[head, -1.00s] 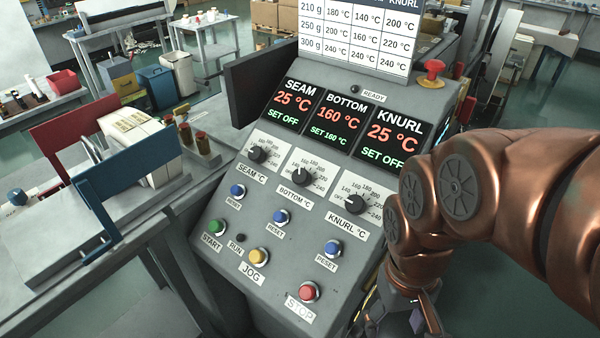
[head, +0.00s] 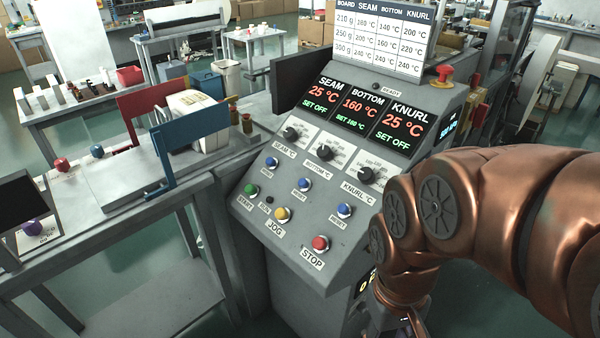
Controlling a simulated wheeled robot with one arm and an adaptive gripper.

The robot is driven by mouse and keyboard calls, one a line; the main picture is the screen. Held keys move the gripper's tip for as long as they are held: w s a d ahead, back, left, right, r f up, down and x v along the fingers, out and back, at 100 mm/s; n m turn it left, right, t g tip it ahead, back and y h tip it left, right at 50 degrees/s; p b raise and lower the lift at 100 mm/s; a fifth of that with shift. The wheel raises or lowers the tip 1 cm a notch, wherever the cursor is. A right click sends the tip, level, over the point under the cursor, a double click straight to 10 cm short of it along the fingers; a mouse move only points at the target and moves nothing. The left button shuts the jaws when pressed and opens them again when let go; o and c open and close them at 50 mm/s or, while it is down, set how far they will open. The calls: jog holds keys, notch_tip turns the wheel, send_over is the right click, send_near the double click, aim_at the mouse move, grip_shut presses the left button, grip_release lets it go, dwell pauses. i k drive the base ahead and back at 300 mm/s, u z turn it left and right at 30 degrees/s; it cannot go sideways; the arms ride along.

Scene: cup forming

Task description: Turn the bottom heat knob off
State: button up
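The bottom heat knob (head: 325,153) is the middle of three black knobs on the sloping grey control panel (head: 262,222), above the label "BOTTOM °C". Its pointer is too small to read clearly. The bottom display (head: 357,108) shows 160 °C in red and SET 160 °C in green. The seam knob (head: 291,133) is to its left and the knurl knob (head: 366,175) to its right; both their displays read 25 °C, SET OFF. My copper arm hangs down at the right of the panel. Its end runs out of the bottom of the picture, so my gripper's fingers are hidden.
Below the knobs are blue reset buttons (head: 304,184), a green start (head: 251,190), a yellow jog (head: 282,214) and a red stop button (head: 320,243). A red emergency button (head: 444,74) tops the right side. A bench (head: 105,205) with blue and red plates adjoins on the left.

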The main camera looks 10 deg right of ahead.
aim_at(325, 152)
jog(key=u, duration=0.3)
jog(key=k, duration=0.7)
jog(key=u, duration=1.1)
jog(key=i, duration=1.7)
jog(key=z, duration=1.25)
jog(key=i, duration=0.3)
jog(key=z, duration=0.2)
